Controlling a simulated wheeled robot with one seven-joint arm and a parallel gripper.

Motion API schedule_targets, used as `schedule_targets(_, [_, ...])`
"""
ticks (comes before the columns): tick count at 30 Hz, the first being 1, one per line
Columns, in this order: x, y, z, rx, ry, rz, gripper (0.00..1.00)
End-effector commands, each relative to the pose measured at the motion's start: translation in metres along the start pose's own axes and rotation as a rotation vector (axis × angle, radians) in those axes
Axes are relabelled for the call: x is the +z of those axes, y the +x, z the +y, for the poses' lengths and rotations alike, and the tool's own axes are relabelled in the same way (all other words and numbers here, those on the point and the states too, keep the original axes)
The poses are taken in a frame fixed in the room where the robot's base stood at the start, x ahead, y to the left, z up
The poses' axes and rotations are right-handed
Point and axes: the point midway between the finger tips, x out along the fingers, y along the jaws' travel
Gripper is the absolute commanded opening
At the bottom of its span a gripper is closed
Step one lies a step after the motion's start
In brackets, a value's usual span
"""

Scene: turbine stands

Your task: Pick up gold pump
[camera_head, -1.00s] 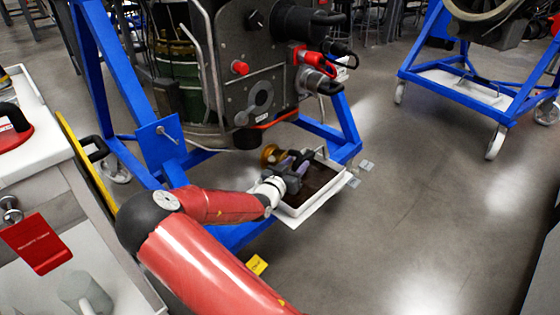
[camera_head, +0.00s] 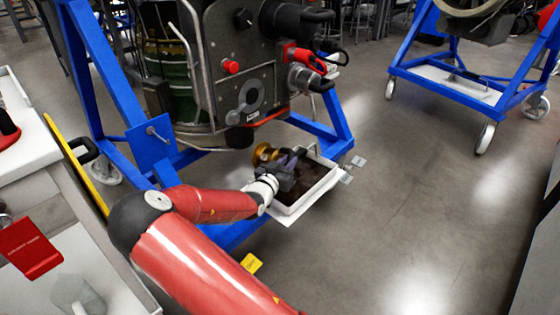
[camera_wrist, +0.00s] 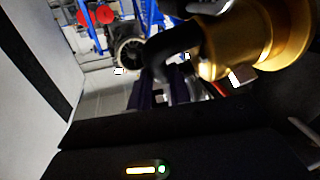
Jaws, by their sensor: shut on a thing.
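The gold pump (camera_head: 264,153) shows as a small gold round part at the far left of my gripper in the head view. In the wrist view its gold cylindrical body (camera_wrist: 245,40) fills the upper right, close to the camera. A black curved part joined to it reaches down toward my fingers. My gripper (camera_head: 292,162) is shut on the pump, low over the left part of the white tray. In the wrist view the fingers (camera_wrist: 160,98) are dark and partly hidden. Whether the pump touches the tray cannot be told.
The white tray (camera_head: 287,212) has a dark inside and sits at the blue stand (camera_head: 90,75). The engine (camera_head: 245,85) hangs just above my gripper. A white-topped cart (camera_head: 45,165) is at left. A second blue stand (camera_head: 450,90) is at right. Open floor lies between.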

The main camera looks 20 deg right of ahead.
Motion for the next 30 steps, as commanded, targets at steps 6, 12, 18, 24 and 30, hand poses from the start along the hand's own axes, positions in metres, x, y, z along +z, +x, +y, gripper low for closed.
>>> schedule_targets(6, [-0.011,-0.009,0.001,-0.001,0.005,0.004,0.00])
schedule_targets(12, [-0.027,-0.032,0.002,-0.003,0.006,0.004,0.00])
schedule_targets(18, [-0.044,-0.066,0.005,-0.003,0.006,0.002,0.00])
schedule_targets(24, [-0.063,-0.102,0.008,-0.004,0.005,0.003,0.00])
schedule_targets(30, [-0.076,-0.128,0.010,-0.002,0.005,0.003,0.00])
